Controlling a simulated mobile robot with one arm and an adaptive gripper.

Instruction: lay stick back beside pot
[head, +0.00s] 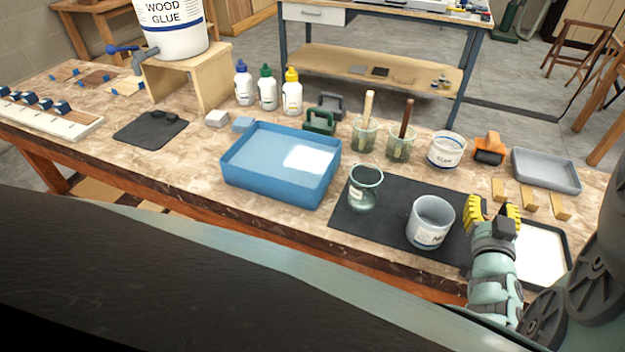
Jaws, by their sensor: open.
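My gripper (494,208) has yellow fingertips spread apart at the right of the bench, and I see nothing between them. It is just right of a grey labelled pot (431,235) on a dark mat. Another labelled white pot (446,151) stands further back. A clear glass jar (365,190) also stands on the mat. Two glass jars at the back hold a light wooden handle (369,106) and a dark brown handle (406,117).
A blue tray (250,182) of liquid sits left of the dark mat (345,222). Glue bottles (267,90) stand at back left.

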